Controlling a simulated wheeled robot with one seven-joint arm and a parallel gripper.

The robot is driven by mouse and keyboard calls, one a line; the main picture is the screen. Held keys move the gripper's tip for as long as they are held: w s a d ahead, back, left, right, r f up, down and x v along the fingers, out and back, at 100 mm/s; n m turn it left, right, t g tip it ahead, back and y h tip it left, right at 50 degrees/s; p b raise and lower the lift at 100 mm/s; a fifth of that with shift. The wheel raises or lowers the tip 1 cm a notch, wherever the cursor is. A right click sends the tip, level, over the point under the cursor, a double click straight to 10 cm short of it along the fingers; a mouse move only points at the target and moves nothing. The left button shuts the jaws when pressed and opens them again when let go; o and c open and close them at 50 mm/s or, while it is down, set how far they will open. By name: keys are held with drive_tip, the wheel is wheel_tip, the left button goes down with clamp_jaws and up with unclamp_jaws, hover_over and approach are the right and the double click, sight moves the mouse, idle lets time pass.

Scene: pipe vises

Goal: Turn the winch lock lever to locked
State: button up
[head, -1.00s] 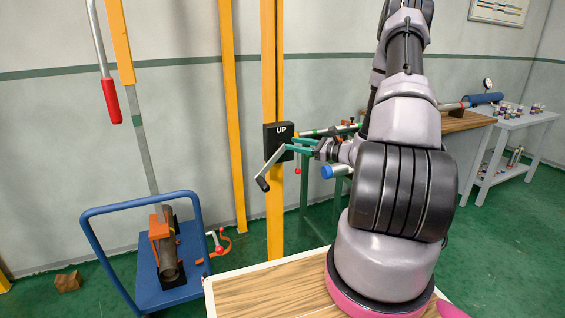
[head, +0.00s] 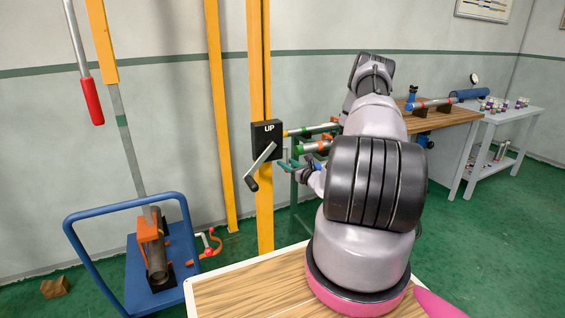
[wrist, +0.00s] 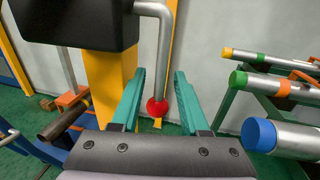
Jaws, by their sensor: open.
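The winch is a black box (head: 266,133) marked UP on a yellow post, with a crank (head: 262,166) angled down to its left. In the wrist view, the lock lever (wrist: 164,55) is a bent grey rod from the box's right side. It hangs down and ends in a red ball (wrist: 157,107). My gripper (wrist: 160,76) has its teal fingers open on either side of the hanging lever, with a gap visible on each side. In the head view my gripper (head: 289,166) is just below and right of the box; I cannot make out the lever there.
Capped pipes (wrist: 265,85) stick out close to the right of my gripper. A blue cart (head: 155,289) with a vise and dark pipe (head: 156,262) stands at the left. A wooden-topped table (head: 245,290) is in front, and a bench (head: 440,121) stands at the right.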

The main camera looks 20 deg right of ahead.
drive_tip(key=shift+x, duration=1.35)
clamp_jaws()
idle(0.4)
